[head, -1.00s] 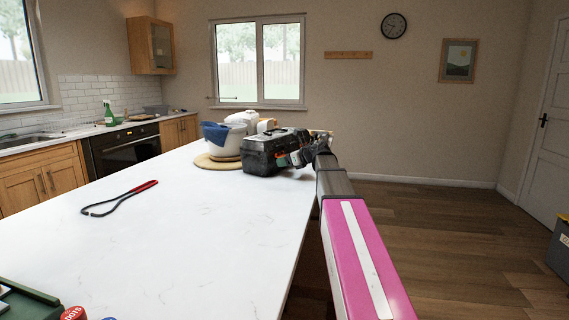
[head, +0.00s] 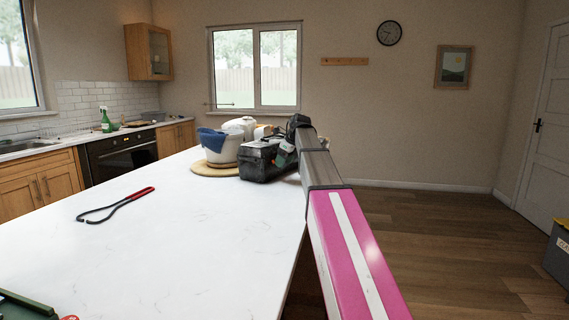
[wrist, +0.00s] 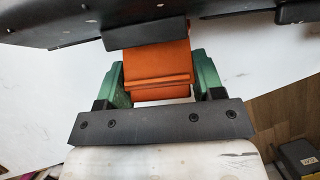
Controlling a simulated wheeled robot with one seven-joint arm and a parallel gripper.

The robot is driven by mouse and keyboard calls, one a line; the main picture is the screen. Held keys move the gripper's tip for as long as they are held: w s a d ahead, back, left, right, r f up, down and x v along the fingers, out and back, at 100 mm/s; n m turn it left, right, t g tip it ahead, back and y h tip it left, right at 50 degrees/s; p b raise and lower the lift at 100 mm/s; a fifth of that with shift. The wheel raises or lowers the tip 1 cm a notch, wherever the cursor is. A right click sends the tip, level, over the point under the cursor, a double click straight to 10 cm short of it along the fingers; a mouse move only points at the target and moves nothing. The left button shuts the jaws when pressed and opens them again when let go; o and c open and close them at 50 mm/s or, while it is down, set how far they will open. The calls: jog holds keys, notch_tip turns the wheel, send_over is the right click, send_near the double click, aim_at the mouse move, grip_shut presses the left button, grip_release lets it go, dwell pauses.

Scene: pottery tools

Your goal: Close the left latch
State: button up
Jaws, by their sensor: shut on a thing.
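A dark toolbox (head: 256,164) stands at the far end of the white worktop in the head view. Its dark edge (wrist: 60,25) crosses the top of the wrist view. An orange latch (wrist: 155,68) hangs from that edge. My gripper (wrist: 158,78) has one green finger on each side of the latch and is shut on it. In the head view my gripper is at the toolbox's right side, partly hidden by my arm. Only one latch shows in the wrist view, and I cannot tell from it whether this is the left one.
A white bucket with a blue cloth (head: 218,146) stands on a round board (head: 205,170) left of the toolbox. A red-handled tool (head: 115,206) lies on the worktop (head: 190,235). The middle of the worktop is clear.

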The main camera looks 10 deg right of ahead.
jog(key=shift+r+h, duration=0.1)
jog(key=shift+h, duration=0.2)
jog(key=o, duration=0.9)
jog(key=v, duration=1)
jog(key=shift+w+d+r, duration=0.1)
jog(key=shift+d+r, duration=0.05)
jog(key=shift+r, duration=0.25)
